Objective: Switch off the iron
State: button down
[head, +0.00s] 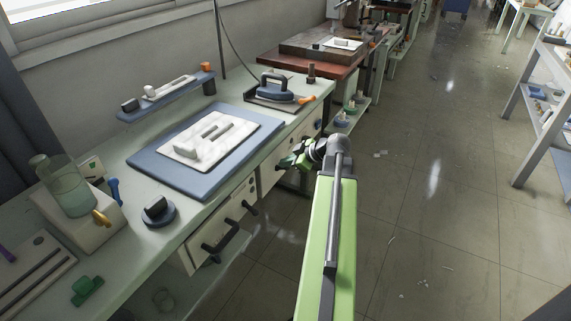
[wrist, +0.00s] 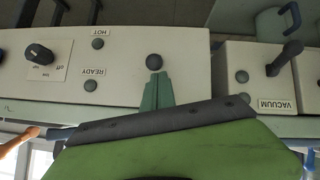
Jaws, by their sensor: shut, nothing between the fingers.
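The iron (head: 276,90), dark blue with a black handle, sits on its rest at the far end of the bench. In the wrist view, a pale control panel (wrist: 120,70) shows upside down. It has a black dial knob (wrist: 39,54) with small markings around it at left, indicators labelled HOT (wrist: 98,43) and READY (wrist: 91,85), and a round dark button (wrist: 154,62). My gripper (wrist: 157,80) is shut and empty, its green fingertips just below the button in the picture; contact is unclear. In the head view my gripper (head: 286,162) is beside the bench front.
A neighbouring panel labelled VACUUM (wrist: 273,104) has a black lever (wrist: 285,58). The bench (head: 150,165) carries a blue ironing pad (head: 170,180), a shelf (head: 165,98) and a glass jar (head: 62,185). Black handles (head: 222,240) stick out from the front. The floor (head: 430,220) at right is mostly clear.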

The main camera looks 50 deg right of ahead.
jog(key=shift+f, duration=0.1)
dwell(0.3)
jog(key=shift+s+f+b, duration=0.15)
jog(key=shift+f+b, duration=0.05)
jog(key=shift+b, duration=0.35)
